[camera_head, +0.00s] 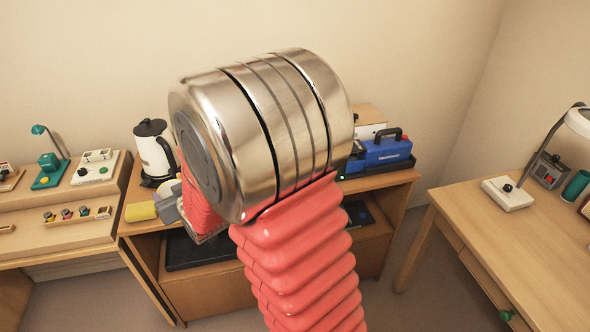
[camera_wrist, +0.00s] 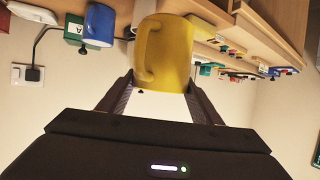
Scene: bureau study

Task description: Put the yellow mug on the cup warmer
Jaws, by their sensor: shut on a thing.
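I cannot clearly identify the cup warmer. A white pad-like item (camera_wrist: 32,13) with a dark cord at the wrist view's upper left may be it.
A blue mug (camera_wrist: 97,25) is near the cord in the wrist view. In the head view, a white kettle (camera_head: 155,155) stands close behind my gripper. A blue case (camera_head: 381,152) is right of my arm. A desk shelf (camera_head: 70,233) with small devices is at left.

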